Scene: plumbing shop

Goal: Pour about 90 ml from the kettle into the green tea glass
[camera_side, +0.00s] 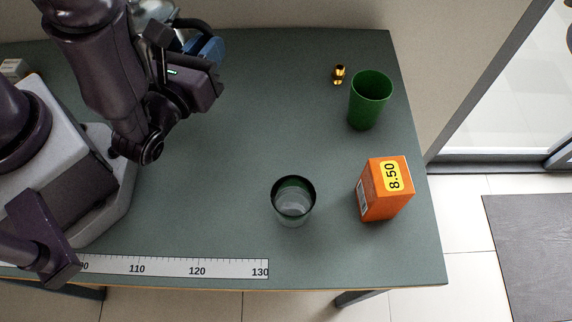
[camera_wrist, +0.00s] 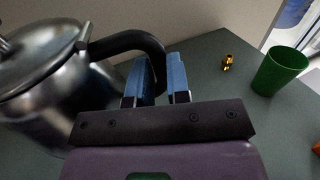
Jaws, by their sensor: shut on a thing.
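The shiny metal kettle (camera_wrist: 50,85) fills the left of the wrist view, with its lid and black curved handle (camera_wrist: 128,40). My gripper (camera_wrist: 160,78) is shut on that handle with its blue fingers. In the side view my gripper (camera_side: 207,48) is at the upper left, and only a bit of the kettle (camera_side: 152,9) shows behind my arm. I cannot tell whether the kettle touches the table. The green tea glass (camera_side: 370,99) stands upright at the back right, apart from the kettle; it also shows in the wrist view (camera_wrist: 279,72). Its contents cannot be made out.
A clear, grey-tinted glass (camera_side: 293,203) stands at the front middle. An orange box (camera_side: 384,190) marked 8.50 is right of it. A small brass fitting (camera_side: 339,75) lies left of the green glass. A ruler strip (camera_side: 180,267) runs along the front edge. The table's middle is clear.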

